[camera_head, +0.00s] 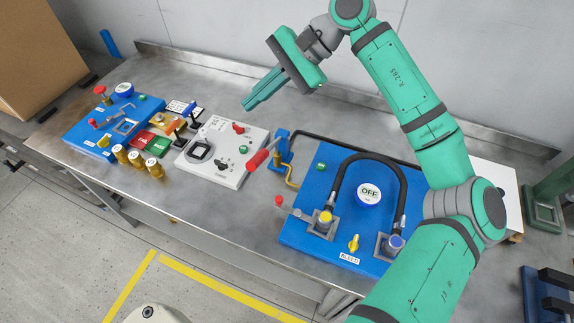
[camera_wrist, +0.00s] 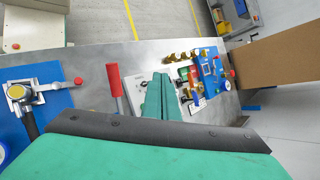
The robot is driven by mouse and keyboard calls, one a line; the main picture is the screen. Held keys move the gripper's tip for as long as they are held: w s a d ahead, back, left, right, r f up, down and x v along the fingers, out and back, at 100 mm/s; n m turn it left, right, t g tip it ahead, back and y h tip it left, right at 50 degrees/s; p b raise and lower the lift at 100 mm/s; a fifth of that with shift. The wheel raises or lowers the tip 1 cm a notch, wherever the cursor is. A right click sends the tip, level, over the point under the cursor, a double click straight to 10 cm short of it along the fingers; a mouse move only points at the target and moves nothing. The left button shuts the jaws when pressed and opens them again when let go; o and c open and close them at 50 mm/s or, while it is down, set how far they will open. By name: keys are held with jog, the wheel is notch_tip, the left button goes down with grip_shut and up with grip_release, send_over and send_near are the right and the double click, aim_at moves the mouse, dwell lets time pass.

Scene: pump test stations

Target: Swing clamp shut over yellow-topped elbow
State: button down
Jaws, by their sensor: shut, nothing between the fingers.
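The yellow-topped elbow (camera_head: 325,217) sits in a grey square socket on the front left of the right blue panel (camera_head: 290,237), at one end of a black hose. The clamp (camera_head: 295,211) beside it has a metal arm with a red knob, sticking out left past the panel edge. The wrist view shows the elbow's yellow top (camera_wrist: 15,92) at the left and the clamp arm (camera_wrist: 58,87) pointing away from it. My gripper (camera_head: 247,105) is shut and empty, above the bench behind the white panel, well apart from the clamp. Its fingers (camera_wrist: 158,97) show green.
A red-handled lever (camera_head: 262,154) stands upward between the white panel (camera_head: 240,140) and the right blue panel. A blue-topped elbow (camera_head: 393,243) holds the hose's other end. A gauge (camera_head: 368,193) marked OFF lies between. The left blue panel (camera_head: 90,125) has brass parts near it.

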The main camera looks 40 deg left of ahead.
jog(key=w+d+f+n+t+h, duration=0.2)
jog(key=d+f+n+h, duration=0.15)
jog(key=f, duration=0.35)
jog(key=w+d+f+n+t+h, duration=0.1)
jog(key=d+f+n+t+h, duration=0.1)
jog(key=f+h, duration=0.35)
jog(key=s+d+f, duration=0.1)
jog(key=s+f, duration=0.1)
jog(key=f, duration=0.3)
jog(key=s+d+f+y, duration=0.1)
jog(key=s+f, duration=0.2)
jog(key=f, duration=0.2)
jog(key=shift+s+d+f, duration=0.3)
jog(key=shift+d+f, duration=0.1)
jog(key=shift+s, duration=0.15)
